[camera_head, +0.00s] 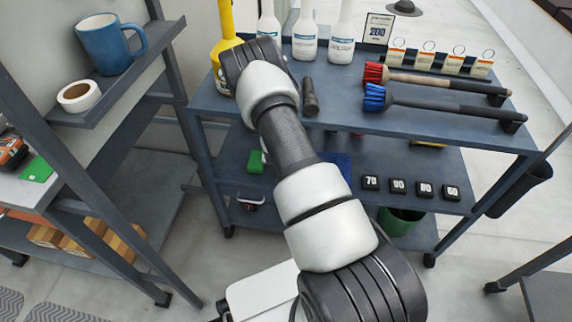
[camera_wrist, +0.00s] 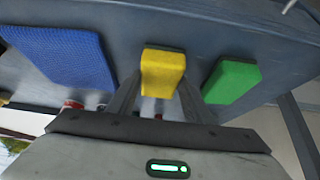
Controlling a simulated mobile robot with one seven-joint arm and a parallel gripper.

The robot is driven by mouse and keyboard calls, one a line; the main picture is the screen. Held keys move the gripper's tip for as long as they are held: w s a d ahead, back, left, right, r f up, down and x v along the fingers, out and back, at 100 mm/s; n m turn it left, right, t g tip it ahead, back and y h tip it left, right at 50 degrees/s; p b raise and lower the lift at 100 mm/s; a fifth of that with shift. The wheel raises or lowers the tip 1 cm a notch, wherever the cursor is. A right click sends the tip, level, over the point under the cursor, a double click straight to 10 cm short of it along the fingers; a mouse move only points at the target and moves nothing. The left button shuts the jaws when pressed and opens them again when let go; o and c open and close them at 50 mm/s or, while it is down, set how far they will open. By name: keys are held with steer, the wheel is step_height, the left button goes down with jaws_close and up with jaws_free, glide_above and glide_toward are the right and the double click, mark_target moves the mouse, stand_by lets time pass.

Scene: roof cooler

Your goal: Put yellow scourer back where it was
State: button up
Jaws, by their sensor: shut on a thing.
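The yellow scourer (camera_wrist: 163,72) is a small block held between the two fingers of my gripper (camera_wrist: 160,98) in the wrist view. It appears over the grey shelf surface (camera_wrist: 200,30); I cannot tell whether it touches it. In the head view my arm hides the gripper and the yellow scourer. A green scourer (camera_wrist: 231,80) lies to the right of the yellow one in the wrist view, with a gap between them. It also shows on the cart's middle shelf in the head view (camera_head: 256,161).
A blue textured pad (camera_wrist: 62,55) lies left of the yellow scourer. The cart's top shelf (camera_head: 420,135) carries spray bottles (camera_head: 304,38), a red brush (camera_head: 374,74) and a blue brush (camera_head: 376,97). Black number blocks (camera_head: 398,185) stand on the middle shelf. A shelf rack with a blue mug (camera_head: 105,44) is at left.

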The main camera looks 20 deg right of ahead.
steer(key=o, duration=0.7)
steer(key=shift+f, duration=0.15)
steer(key=shift+c, duration=0.2)
steer(key=o, duration=0.4)
steer(key=shift+o, duration=0.2)
steer(key=shift+r, duration=0.45)
steer(key=p+v, duration=0.3)
steer(key=v, duration=0.8)
steer(key=shift+s+a+r, duration=0.2)
steer(key=shift+s, duration=0.05)
